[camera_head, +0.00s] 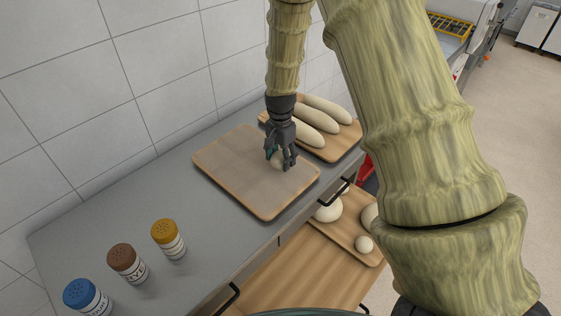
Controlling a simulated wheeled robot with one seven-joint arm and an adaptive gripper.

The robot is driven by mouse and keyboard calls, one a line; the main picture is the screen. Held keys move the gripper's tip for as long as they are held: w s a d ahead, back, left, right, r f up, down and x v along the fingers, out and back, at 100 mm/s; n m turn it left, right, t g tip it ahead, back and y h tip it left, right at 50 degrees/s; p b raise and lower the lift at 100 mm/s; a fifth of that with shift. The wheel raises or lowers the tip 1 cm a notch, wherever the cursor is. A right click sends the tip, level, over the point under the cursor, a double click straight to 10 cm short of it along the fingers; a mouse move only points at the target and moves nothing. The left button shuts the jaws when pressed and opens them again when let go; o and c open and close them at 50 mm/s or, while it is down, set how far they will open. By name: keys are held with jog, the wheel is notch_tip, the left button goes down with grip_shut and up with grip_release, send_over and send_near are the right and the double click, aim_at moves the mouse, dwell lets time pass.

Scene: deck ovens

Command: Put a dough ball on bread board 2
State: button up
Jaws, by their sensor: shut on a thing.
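The rest of this board is bare. No number shows on it. More pale dough balls (328,210) lie on a lower wooden board (345,236), partly hidden by my arm.
Another board (348,143) behind holds several long loaves (325,108). Three shakers stand at the near left of the counter: yellow (168,238), brown (127,263) and blue (88,298). A tiled wall borders the counter. The counter between shakers and board is clear.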

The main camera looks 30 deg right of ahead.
aim_at(281, 163)
jog(key=shift+f+p, duration=0.55)
jog(key=shift+f, duration=0.9)
jog(key=shift+f, duration=0.1)
jog(key=o, duration=0.9)
jog(key=shift+o, duration=0.2)
jog(key=shift+w+r+b, duration=0.1)
jog(key=shift+r+b, duration=1.8)
jog(key=shift+r, duration=4.2)
